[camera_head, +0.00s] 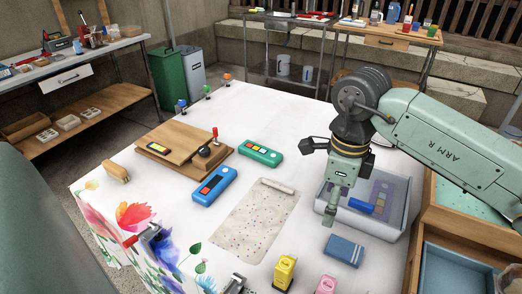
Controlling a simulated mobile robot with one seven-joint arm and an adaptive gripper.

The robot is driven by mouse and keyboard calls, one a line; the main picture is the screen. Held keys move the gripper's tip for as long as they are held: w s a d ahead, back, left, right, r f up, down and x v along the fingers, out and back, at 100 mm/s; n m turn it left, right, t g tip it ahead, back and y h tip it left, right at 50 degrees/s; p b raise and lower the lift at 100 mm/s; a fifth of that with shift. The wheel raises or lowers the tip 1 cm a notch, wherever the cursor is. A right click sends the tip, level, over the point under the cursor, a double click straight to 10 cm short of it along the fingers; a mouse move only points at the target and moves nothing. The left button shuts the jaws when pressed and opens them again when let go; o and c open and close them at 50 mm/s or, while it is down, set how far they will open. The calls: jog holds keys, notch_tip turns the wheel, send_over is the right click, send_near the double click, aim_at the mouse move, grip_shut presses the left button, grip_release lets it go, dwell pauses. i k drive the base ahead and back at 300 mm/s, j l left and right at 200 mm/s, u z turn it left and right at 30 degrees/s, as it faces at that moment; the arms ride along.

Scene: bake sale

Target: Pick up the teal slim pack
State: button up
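A teal-green slim pack (261,152) with a row of coloured squares on top lies flat on the white table (160,120), near the middle. It is the only pack of that colour I see. My gripper (329,217) points down over the right part of the table, by the left side of a pale tray (375,222). It is well to the right of the teal pack and nearer the camera, apart from it. Its fingers show as one narrow column, so their opening is unclear. I see nothing held.
A similar blue pack (214,185) and a wooden board (180,143) lie left of the teal pack. A speckled cloth (250,225) lies in front of it. A purple pack (382,193) is in the tray.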

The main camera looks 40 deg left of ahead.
aim_at(271, 158)
jog(key=u, duration=1.15)
